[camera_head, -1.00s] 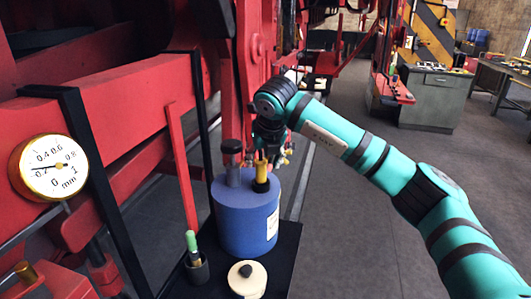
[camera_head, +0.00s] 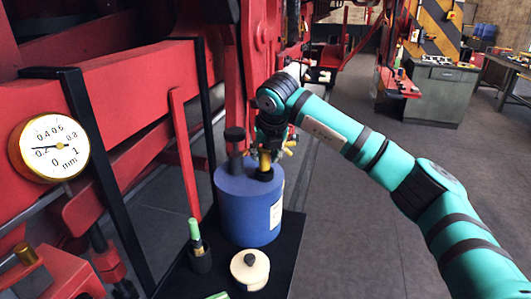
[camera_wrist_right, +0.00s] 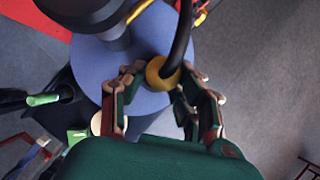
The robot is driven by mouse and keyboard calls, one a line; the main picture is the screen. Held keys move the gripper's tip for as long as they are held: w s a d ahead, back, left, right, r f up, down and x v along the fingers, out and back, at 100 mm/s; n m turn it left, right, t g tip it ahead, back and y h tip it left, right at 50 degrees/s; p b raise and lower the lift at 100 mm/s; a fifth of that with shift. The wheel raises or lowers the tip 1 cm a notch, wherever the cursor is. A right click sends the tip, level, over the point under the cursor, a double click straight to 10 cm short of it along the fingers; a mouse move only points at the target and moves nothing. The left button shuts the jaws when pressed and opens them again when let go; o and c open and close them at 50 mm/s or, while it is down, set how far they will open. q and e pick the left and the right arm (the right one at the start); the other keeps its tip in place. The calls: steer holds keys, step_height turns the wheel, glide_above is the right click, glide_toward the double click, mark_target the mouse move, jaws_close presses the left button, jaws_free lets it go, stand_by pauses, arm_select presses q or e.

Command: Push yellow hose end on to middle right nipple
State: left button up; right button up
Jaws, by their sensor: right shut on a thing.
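My right gripper (camera_head: 270,142) reaches down over the top of a blue drum (camera_head: 248,215). In the right wrist view its fingers (camera_wrist_right: 165,88) are on both sides of a yellow hose end (camera_wrist_right: 157,79), with a black hose (camera_wrist_right: 183,38) rising from it. The gripper is shut on this end. In the head view, yellow (camera_head: 265,161) shows just below the fingers, above a black collar on the drum. I cannot make out the middle right nipple; the gripper and hose cover that area. My left gripper is not in view.
A black-capped post (camera_head: 234,140) stands on the drum beside my right gripper. A green-handled tool in a black cup (camera_head: 200,260) and a cream lidded pot (camera_head: 250,271) stand in front. A dial gauge (camera_head: 49,148) and red frame are left.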

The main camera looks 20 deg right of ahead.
jaws_close()
steer(key=shift+r, duration=0.15)
steer(key=shift+r, duration=0.15)
steer(key=shift+r+p, duration=1.5)
steer(key=shift+r, duration=1.25)
